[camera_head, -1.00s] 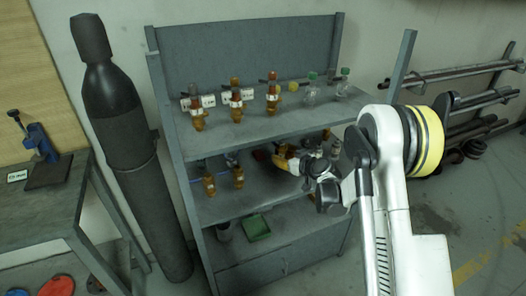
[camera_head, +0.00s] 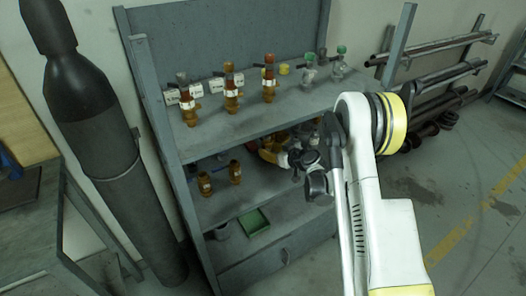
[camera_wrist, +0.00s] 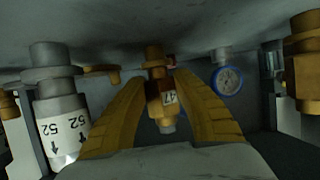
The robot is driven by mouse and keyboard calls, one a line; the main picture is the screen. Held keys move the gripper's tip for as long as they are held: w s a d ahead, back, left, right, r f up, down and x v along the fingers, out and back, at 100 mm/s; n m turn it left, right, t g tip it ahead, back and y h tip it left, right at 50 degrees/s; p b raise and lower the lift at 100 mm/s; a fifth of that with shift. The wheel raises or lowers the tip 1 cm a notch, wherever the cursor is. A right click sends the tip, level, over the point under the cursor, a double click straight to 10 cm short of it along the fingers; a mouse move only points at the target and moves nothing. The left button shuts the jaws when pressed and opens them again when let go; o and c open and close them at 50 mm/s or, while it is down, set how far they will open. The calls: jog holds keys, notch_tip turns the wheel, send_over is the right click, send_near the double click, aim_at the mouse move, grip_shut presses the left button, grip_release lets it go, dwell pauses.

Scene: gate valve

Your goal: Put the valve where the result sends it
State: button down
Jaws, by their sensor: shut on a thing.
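In the wrist view, my gripper (camera_wrist: 162,112) has its two yellow fingers closed around a brass valve (camera_wrist: 155,80) with a white tag reading 47. The same gripper (camera_head: 270,152) reaches into the middle level of the grey shelf (camera_head: 225,121) in the head view. The held valve cannot be told apart clearly there. Two brass valves with blue handles (camera_head: 205,183) (camera_head: 235,172) stand left of my gripper on that level. On the top level stand several brass valves (camera_head: 231,95) with white tags.
A grey valve (camera_wrist: 62,125) marked 52 is close left of my fingers, and a brass one (camera_wrist: 303,70) is at right. A blue-rimmed gauge (camera_wrist: 228,80) sits behind. A green tray (camera_head: 254,223) is below.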

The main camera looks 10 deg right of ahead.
jog(key=shift+s+d+r, duration=0.1)
jog(key=shift+s+r, duration=0.05)
jog(key=c, duration=1.1)
grip_release()
jog(key=shift+o, duration=0.2)
